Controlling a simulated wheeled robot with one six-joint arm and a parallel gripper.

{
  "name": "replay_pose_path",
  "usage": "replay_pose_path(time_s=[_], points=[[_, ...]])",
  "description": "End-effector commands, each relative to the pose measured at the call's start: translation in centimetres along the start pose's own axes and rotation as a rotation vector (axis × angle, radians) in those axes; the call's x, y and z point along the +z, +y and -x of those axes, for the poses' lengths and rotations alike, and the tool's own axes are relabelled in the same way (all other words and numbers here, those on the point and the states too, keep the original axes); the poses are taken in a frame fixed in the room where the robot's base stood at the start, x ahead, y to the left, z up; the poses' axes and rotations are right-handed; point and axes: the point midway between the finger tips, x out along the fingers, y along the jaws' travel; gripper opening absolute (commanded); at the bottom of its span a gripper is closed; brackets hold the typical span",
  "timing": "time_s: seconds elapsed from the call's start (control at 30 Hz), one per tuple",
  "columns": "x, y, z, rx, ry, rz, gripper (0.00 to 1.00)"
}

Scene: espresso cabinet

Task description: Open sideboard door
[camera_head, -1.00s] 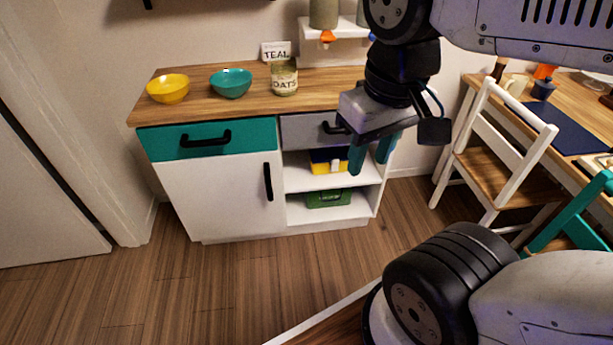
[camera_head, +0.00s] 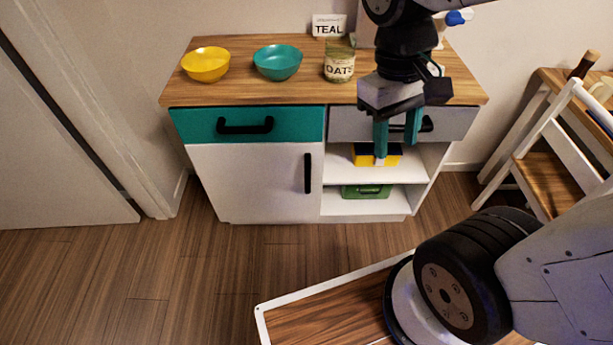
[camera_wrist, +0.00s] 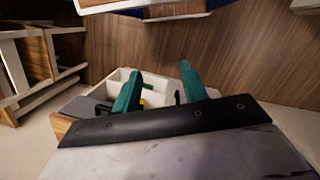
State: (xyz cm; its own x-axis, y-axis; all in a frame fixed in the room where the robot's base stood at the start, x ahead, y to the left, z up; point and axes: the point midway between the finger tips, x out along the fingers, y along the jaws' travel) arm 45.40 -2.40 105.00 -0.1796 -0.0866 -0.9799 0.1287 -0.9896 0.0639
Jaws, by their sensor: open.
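The sideboard (camera_head: 250,213) stands against the wall in the head view. Its white door (camera_head: 245,180) is closed and sits below the teal drawer. The door's black upright handle (camera_head: 308,173) is at the door's right edge. My gripper (camera_head: 396,152) is open and empty, with teal fingers pointing down. In the head view it appears in front of the grey drawer and open shelves, to the right of the door handle. In the wrist view, the fingers (camera_wrist: 158,90) are spread apart, with part of a white cabinet between and behind them.
A yellow bowl (camera_head: 206,66), a teal bowl (camera_head: 277,63) and an oats jar (camera_head: 339,67) stand on the wooden top. A yellow box (camera_head: 366,160) and a green case (camera_head: 366,191) sit on the shelves. The floor before the door is clear.

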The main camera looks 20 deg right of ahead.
Motion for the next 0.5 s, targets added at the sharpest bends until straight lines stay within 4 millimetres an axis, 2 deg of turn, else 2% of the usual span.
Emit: replay_pose_path(time_s=[0.5], points=[[-10.3,2.9,-9.8,0.432,-0.537,0.375,0.43]])
